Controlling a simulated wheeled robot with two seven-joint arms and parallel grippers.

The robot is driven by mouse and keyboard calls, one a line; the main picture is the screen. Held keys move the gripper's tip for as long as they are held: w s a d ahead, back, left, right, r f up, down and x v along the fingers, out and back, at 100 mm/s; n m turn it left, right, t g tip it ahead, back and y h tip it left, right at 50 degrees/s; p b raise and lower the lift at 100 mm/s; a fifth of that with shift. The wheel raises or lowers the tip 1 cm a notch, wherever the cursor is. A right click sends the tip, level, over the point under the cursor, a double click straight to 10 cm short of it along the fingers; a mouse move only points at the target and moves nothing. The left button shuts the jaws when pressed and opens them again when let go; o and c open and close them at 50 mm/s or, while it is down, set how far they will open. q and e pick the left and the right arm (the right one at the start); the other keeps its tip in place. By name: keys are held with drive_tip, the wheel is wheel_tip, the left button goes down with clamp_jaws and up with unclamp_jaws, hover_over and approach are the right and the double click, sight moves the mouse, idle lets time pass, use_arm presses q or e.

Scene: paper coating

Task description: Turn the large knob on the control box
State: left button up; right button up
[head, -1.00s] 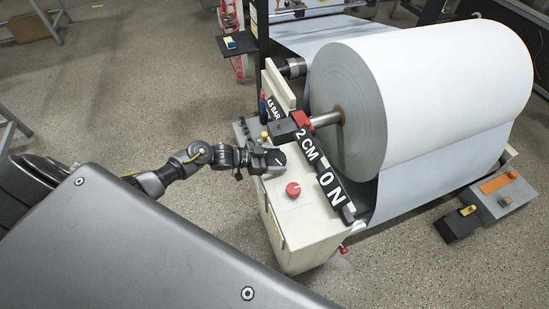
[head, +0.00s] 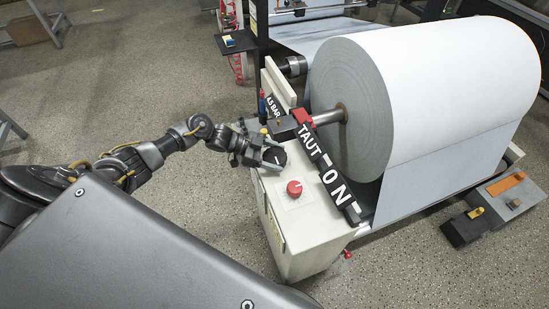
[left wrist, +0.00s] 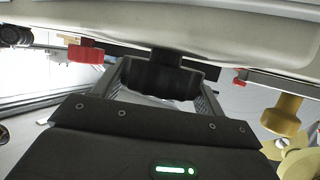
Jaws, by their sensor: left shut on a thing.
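The large black knob (head: 273,157) sits on top of the pale control box (head: 310,235), with a white mark on its face. My left gripper (head: 270,155) reaches in from the left and is shut on this knob. In the left wrist view the dark ridged knob (left wrist: 160,80) sits between the two fingers, under the pale box face. My right gripper is not in view.
A smaller red knob (head: 294,188) stands in front of the black one. A yellow knob (left wrist: 282,115) shows at the right in the left wrist view. A large paper roll (head: 420,90) stands right of the box.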

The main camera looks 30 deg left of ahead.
use_arm(q)
drive_tip(key=o, duration=1)
drive_tip(key=shift+c, duration=0.2)
drive_tip(key=v, duration=1)
drive_tip(key=shift+a+r, duration=0.2)
drive_tip(key=shift+a, duration=0.15)
drive_tip(key=shift+s, duration=0.1)
